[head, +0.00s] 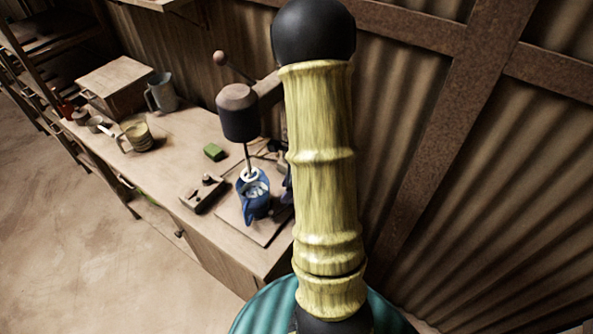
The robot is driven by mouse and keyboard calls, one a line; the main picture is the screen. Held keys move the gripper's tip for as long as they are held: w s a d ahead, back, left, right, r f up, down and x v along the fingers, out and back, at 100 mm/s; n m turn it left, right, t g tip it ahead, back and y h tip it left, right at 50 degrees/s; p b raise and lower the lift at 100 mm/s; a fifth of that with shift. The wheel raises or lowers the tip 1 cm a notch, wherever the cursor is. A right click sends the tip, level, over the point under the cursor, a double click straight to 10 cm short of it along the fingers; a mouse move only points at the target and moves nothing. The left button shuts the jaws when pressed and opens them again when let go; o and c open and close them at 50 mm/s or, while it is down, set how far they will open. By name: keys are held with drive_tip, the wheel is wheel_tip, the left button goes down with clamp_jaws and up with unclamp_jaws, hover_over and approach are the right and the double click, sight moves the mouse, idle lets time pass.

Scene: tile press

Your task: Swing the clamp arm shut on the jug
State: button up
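A blue jug (256,200) stands upright on a flat board (232,213) on the wooden bench, with pale contents showing at its mouth. Above it hangs a dark cylindrical head (238,113) of a machine, with a thin rod and a white ring (249,174) at the jug's mouth. I cannot make out the clamp arm for certain; the area right of the jug is partly hidden by my own yellow-green arm. A dark part (287,188) shows there beside my arm, and I cannot tell what it is. My gripper is not visible.
A wooden block with a dark fitting (203,193) and a green block (213,152) lie near the jug. Further left are a tan mug (137,136), a grey jug (163,93) and a wooden box (116,80). A corrugated wall stands behind; floor is open at left.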

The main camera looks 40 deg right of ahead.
drive_tip(key=v, duration=0.6)
drive_tip(key=shift+r+p, duration=0.2)
drive_tip(key=shift+p, duration=0.1)
